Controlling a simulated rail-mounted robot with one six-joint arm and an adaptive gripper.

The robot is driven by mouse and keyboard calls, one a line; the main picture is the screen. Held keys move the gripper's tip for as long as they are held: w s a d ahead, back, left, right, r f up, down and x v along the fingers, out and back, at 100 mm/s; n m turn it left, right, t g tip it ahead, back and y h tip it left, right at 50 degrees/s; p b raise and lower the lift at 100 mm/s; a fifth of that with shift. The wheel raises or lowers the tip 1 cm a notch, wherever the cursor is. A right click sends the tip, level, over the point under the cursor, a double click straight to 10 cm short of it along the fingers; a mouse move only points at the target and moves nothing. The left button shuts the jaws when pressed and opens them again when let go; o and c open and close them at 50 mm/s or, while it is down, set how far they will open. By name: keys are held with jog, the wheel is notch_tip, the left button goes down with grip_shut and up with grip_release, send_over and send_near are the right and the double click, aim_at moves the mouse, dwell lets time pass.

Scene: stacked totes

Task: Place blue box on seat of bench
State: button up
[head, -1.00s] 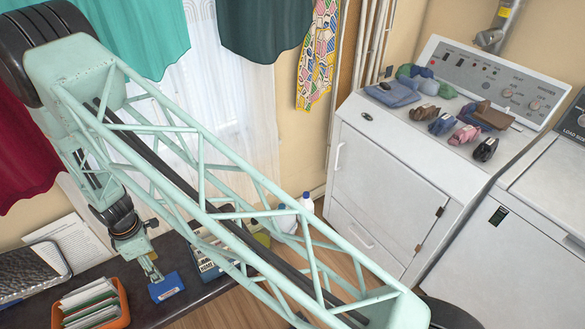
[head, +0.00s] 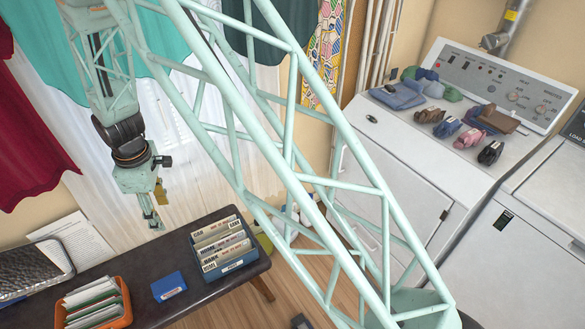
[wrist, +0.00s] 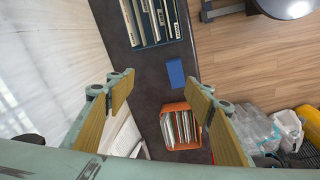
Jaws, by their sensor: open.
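The small blue box (head: 169,287) lies flat on the dark seat of the bench (head: 150,258), between an orange file box and a larger blue file box. It also shows in the wrist view (wrist: 175,73), where the bench seat (wrist: 146,80) runs beneath it. My gripper (head: 153,221) is open and empty. It hangs in the air above the bench, toward the window side, apart from the small blue box. In the wrist view the two fingers stand wide apart with nothing between them.
The orange file box (head: 126,310) and the blue file box (head: 228,268) hold papers and files. A dark tray (head: 38,272) and papers (head: 75,238) are at the left. A washer (head: 390,185) with folded clothes stands at the right. Curtains hang behind.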

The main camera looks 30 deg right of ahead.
jog(key=s+d+r+m, duration=0.2)
jog(key=s+d+r, duration=0.4)
jog(key=r, duration=0.4)
jog(key=s+d+r+m+t, duration=0.1)
jog(key=s+d+r+m, duration=0.25)
jog(key=d+r, duration=0.55)
jog(key=s+d+r+m, duration=0.2)
jog(key=s+d+r, duration=0.3)
jog(key=r, duration=0.7)
jog(key=s+d+r+m, duration=0.2)
jog(key=s+d, duration=0.1)
jog(key=s, duration=0.6)
jog(key=s+d+r+m+t, duration=0.1)
jog(key=s+d+r+m, duration=0.2)
jog(key=s, duration=0.6)
jog(key=s+d+r+m, duration=0.2)
jog(key=s+d, duration=0.3)
jog(key=s, duration=0.4)
jog(key=shift+s+r+t, duration=0.4)
jog(key=shift+r, duration=0.15)
jog(key=shift+w+r, duration=0.15)
